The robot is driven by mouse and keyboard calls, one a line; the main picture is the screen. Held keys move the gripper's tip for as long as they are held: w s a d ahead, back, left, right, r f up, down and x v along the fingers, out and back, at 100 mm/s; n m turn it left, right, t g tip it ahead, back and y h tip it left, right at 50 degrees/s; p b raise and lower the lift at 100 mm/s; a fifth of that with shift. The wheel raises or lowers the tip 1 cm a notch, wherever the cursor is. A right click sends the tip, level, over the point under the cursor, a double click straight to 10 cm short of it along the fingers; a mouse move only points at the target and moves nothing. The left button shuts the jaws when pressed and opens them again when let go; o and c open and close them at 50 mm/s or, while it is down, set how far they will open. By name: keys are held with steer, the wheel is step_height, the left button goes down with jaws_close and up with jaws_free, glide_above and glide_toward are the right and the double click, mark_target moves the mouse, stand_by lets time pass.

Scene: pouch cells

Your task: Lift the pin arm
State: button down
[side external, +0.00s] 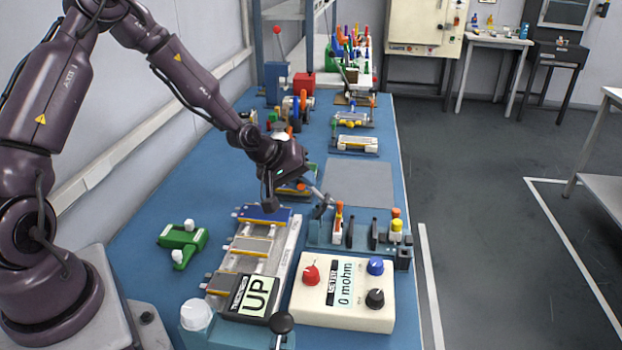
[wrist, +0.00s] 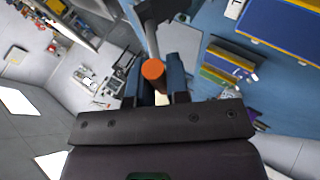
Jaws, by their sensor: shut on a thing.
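The pin arm is a thin grey rod (side external: 316,193) slanting up from a dark pivot block (side external: 322,209) at the left end of the blue fixture. In the wrist view the rod (wrist: 152,40) runs from a dark block at the top to an orange end (wrist: 153,69) between my fingers. My gripper (wrist: 158,84) is shut on that orange end. In the side view my gripper (side external: 303,178) is above and left of the pivot; its fingertips are mostly hidden by the hand.
A blue fixture (side external: 345,244) holds coloured pegs. A grey cell tray (side external: 284,252) lies left, with a green clamp (side external: 183,240) beyond. A grey mat (side external: 359,182) is clear.

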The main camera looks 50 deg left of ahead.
steer(key=shift+s+a+f, duration=0.45)
steer(key=shift+s+a, duration=0.2)
steer(key=shift+s, duration=0.05)
steer(key=shift+f, duration=0.1)
steer(key=c, duration=1.1)
jaws_free()
steer(key=shift+d, duration=0.1)
steer(key=shift+w, duration=0.1)
steer(key=d+v, duration=0.1)
steer(key=v, duration=0.6)
steer(key=shift+s+a+r, duration=0.2)
steer(key=shift+a+r, duration=0.15)
steer(key=shift+a, duration=0.2)
